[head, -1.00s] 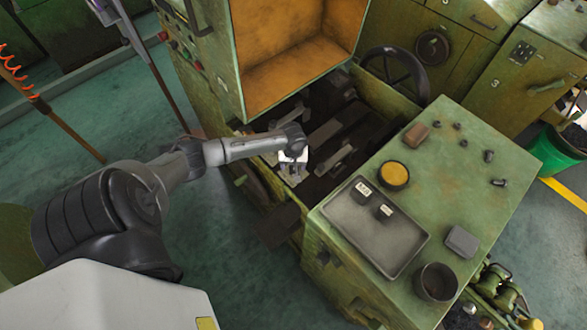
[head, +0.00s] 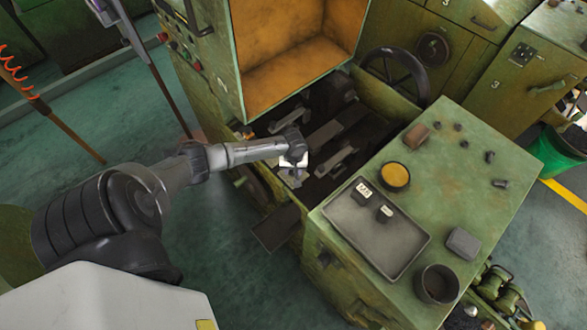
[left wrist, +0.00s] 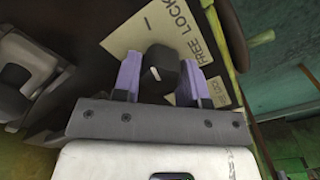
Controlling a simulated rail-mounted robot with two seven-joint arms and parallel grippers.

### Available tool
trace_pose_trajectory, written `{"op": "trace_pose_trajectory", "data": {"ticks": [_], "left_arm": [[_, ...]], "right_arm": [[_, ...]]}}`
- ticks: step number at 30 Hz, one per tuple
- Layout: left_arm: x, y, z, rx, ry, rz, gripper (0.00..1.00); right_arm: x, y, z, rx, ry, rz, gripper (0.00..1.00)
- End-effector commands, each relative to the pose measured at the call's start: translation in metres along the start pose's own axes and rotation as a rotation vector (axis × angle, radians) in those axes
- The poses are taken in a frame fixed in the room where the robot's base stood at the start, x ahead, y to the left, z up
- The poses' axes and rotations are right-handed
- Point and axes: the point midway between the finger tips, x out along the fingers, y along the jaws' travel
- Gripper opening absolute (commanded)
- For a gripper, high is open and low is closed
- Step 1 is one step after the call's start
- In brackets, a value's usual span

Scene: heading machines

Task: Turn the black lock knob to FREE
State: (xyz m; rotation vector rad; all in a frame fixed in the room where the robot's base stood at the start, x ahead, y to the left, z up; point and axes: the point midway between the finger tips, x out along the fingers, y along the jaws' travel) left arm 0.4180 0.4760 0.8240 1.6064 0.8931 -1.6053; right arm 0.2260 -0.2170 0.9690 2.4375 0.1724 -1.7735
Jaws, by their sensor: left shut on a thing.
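The black lock knob (left wrist: 157,74) sits on a pale label plate (left wrist: 135,36) in the left wrist view. A short white mark shows on the knob's face. My left gripper (left wrist: 160,78) has its purple fingers on both sides of the knob and is shut on it. In the head view my left gripper (head: 293,164) reaches down to the machine bed and hides the knob. My right gripper is not in view.
An open orange-lined guard (head: 290,45) stands behind the gripper. A black handwheel (head: 394,76) is to the right of it. The green bench top (head: 460,190) holds a grey tray (head: 375,235), a yellow-topped tin (head: 395,176) and a dark cup (head: 436,285).

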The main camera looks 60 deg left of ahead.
Motion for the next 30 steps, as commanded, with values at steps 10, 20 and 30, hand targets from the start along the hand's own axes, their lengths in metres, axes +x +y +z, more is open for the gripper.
{"op": "trace_pose_trajectory", "data": {"ticks": [10, 20, 30], "left_arm": [[-0.001, 0.000, 0.000, 0.009, 0.000, 0.000, 0.15], [-0.003, 0.001, 0.001, 0.176, -0.002, 0.000, 0.15], [-0.002, 0.000, 0.000, 0.495, -0.002, -0.001, 0.15]], "right_arm": [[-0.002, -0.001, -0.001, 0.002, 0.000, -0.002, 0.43], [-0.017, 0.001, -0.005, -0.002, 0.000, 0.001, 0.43], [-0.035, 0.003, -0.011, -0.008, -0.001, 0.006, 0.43]]}}
